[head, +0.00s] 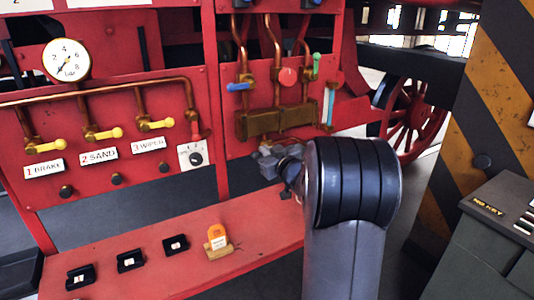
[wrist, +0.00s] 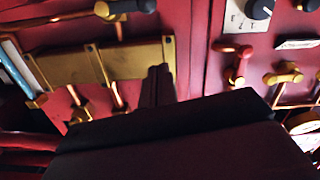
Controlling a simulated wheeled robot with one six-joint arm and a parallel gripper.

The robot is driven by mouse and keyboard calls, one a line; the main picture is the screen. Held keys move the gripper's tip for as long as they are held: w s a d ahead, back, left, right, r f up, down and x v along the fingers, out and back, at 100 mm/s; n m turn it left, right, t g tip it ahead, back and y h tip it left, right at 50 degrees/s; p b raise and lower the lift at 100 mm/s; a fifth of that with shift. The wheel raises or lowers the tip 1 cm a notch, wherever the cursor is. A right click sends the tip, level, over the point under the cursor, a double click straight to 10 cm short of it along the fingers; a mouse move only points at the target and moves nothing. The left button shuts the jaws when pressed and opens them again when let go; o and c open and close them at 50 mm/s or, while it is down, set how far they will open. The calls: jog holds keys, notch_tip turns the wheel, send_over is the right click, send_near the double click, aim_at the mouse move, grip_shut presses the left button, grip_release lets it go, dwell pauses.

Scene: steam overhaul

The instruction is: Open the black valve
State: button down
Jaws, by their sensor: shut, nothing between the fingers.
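The black valve (wrist: 130,6) shows at the top edge of the wrist view, with a black lever lying across its pipe and a brass-coloured end. The top edge cuts it off. In the head view I cannot make it out; my gripper and arm cover the area below the brass block. My gripper (wrist: 158,78) is shut and empty, its fingertips over the edge of the brass block (wrist: 85,65) in the wrist view, apart from the lever. In the head view my gripper (head: 268,160) is just below the brass block (head: 280,122).
Other valves stand nearby: blue (head: 238,86), red round (head: 288,76), green (head: 316,64) and several yellow (head: 105,133). A sight glass (head: 328,104) is right of the block. A red shelf (head: 150,258) below holds small black holders and an orange tag (head: 217,237).

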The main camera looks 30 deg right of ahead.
jog(key=w+f+p, duration=0.1)
jog(key=w+f, duration=0.3)
jog(key=w, duration=0.4)
jog(key=shift+d+f, duration=0.15)
jog(key=shift+d, duration=0.15)
jog(key=shift+f, duration=0.1)
jog(key=shift+a+f+n+b, duration=0.15)
jog(key=shift+n+b, duration=0.15)
jog(key=shift+b, duration=0.25)
